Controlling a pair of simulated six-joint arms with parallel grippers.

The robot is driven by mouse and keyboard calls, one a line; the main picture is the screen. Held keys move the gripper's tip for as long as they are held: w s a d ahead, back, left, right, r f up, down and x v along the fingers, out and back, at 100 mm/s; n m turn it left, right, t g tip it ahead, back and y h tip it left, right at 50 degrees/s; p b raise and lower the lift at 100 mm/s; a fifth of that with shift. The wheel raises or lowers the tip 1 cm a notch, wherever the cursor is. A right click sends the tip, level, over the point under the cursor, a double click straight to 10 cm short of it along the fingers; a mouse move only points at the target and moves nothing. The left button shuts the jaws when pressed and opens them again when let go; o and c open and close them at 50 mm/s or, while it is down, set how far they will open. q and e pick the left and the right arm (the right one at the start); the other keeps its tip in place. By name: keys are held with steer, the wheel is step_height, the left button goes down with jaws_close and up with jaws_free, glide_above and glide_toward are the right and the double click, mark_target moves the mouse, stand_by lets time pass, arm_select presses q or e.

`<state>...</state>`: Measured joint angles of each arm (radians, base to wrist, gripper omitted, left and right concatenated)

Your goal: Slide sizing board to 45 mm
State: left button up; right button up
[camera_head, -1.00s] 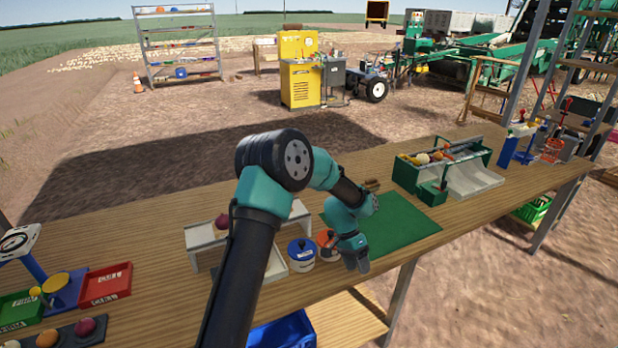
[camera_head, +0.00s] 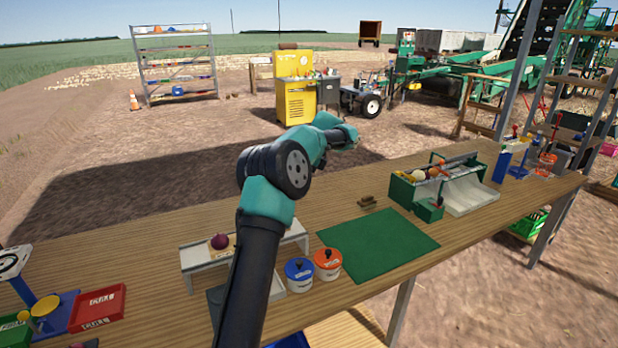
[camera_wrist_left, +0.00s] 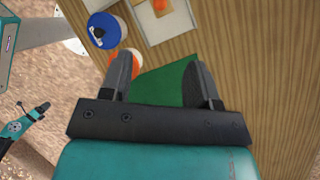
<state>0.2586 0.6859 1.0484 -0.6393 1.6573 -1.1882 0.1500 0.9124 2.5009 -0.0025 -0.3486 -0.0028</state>
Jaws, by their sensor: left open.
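No sizing board or 45 mm mark can be made out for certain. In the head view a pale raised frame (camera_head: 196,263) with a purple onion (camera_head: 220,241) on it stands at the left of the table, partly hidden by my left arm. A grey board (camera_head: 217,297) in front of it is mostly covered by the arm. My left gripper (camera_wrist_left: 160,60) is open and empty, with its two fingers apart above the green mat (camera_wrist_left: 163,83). In the head view this arm is raised over the table, its fingers hard to make out.
Blue-rimmed (camera_head: 299,275) and orange-rimmed (camera_head: 327,264) jars stand beside the green mat (camera_head: 378,243). A green toolbox (camera_head: 428,192) and a brown block (camera_head: 368,202) are behind it. A red tray (camera_head: 97,308) lies at far left. The mat is clear.

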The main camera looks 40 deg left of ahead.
arm_select(q)
steer(key=shift+f, duration=0.1)
steer(key=x, duration=1.7)
steer(key=shift+s+f, duration=0.1)
steer(key=shift+f, duration=0.1)
steer(key=shift+c, duration=0.5)
jaws_close()
steer(key=shift+w+d, duration=0.5)
steer(key=shift+w, duration=0.75)
steer(key=shift+w+d, duration=0.55)
steer(key=shift+w, duration=0.7)
steer(key=shift+w+d, duration=0.5)
steer(key=shift+w, duration=0.75)
